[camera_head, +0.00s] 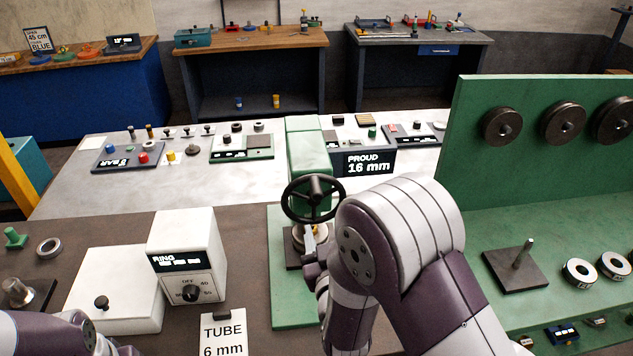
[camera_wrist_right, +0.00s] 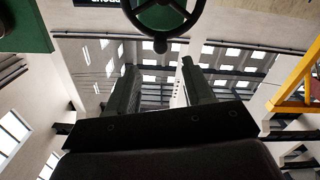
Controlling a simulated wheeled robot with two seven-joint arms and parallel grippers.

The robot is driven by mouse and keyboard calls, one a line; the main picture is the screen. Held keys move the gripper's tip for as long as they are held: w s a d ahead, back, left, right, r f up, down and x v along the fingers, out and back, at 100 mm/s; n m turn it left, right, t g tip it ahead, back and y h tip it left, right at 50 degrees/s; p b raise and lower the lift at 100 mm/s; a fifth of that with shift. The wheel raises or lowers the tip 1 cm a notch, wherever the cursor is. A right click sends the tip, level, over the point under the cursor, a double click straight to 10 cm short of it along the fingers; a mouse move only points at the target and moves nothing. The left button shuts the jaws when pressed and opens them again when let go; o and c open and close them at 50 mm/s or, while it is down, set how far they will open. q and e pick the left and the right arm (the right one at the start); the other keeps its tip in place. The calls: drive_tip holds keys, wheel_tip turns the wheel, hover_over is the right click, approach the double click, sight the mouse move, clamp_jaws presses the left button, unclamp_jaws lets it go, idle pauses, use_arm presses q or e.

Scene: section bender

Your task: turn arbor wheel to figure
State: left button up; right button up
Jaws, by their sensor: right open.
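The arbor wheel (camera_head: 315,190) is a black spoked handwheel on the front of the green press (camera_head: 308,150). Its lower rim and a knob also show at the top of the right wrist view (camera_wrist_right: 161,46). A dark sign (camera_head: 369,163) right of the press reads "PROUD 16 mm". My left gripper is out of view; only part of that arm shows at lower left.
A white box with a dial (camera_head: 188,270) and a "TUBE 6 mm" card (camera_head: 223,335) stand left of the green base (camera_head: 283,290). A green panel with dark discs (camera_head: 502,126) rises at right. Trays of small parts (camera_head: 128,157) line the pale bench behind.

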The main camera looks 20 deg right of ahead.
sight(318, 198)
drive_tip(key=p+x, duration=0.1)
drive_tip(key=x, duration=0.3)
drive_tip(key=p+x, duration=0.2)
drive_tip(key=x, duration=0.1)
drive_tip(key=p+x, duration=0.2)
drive_tip(key=x, duration=0.2)
drive_tip(key=shift+w+r, duration=0.3)
drive_tip(key=shift+r, duration=0.05)
drive_tip(key=shift+w+d+f, duration=0.1)
drive_tip(key=shift+w+d, duration=0.05)
drive_tip(key=shift+w, duration=0.35)
clamp_jaws()
